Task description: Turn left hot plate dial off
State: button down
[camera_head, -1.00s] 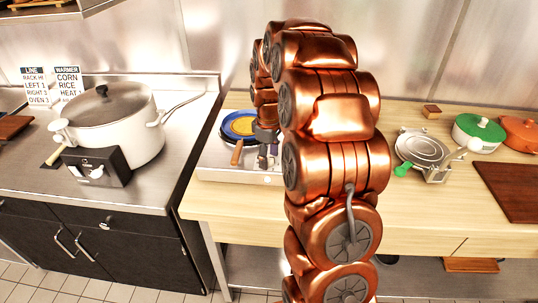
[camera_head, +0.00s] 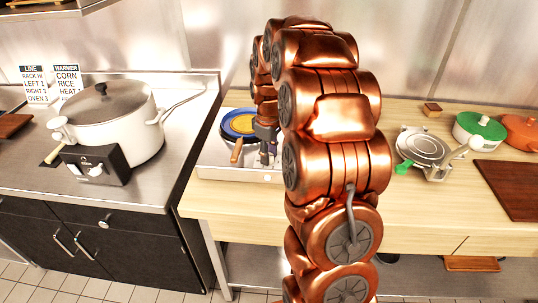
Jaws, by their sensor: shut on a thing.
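The silver hot plate (camera_head: 215,173) stands at the left end of the wooden counter. A small pale dial (camera_head: 267,178) shows low on the right part of its front; no other dial can be made out there. My gripper (camera_head: 266,160) hangs down at the right side of the hot plate, just above that dial in the picture. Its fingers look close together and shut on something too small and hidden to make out. My copper arm hides the right end of the hot plate.
A pan with a wooden handle (camera_head: 237,150) and a blue-and-yellow dish (camera_head: 241,124) sit on the hot plate. A white pot (camera_head: 118,130) stands at left behind a black control box (camera_head: 96,165). A silver press (camera_head: 424,147) lies right of my arm.

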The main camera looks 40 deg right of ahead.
jog(key=m+b, duration=0.3)
jog(key=b, duration=0.1)
jog(key=shift+f+m, duration=0.3)
jog(key=shift+m, duration=0.1)
jog(key=m+b, duration=0.3)
jog(key=m, duration=0.1)
jog(key=shift+r+m+b, duration=0.1)
jog(key=shift+m+b, duration=0.2)
jog(key=shift+b, duration=0.05)
jog(key=m+b, duration=0.2)
jog(key=m, duration=0.2)
jog(key=shift+m, duration=0.3)
jog(key=m+b, duration=0.1)
jog(key=m, duration=0.3)
jog(key=shift+r, duration=0.15)
jog(key=m, duration=0.9)
jog(key=shift+r+m, duration=0.1)
jog(key=shift+m, duration=0.2)
jog(key=m+p, duration=0.2)
jog(key=m, duration=0.2)
jog(key=m+p, duration=0.2)
jog(key=m, duration=0.2)
jog(key=shift+m, duration=0.3)
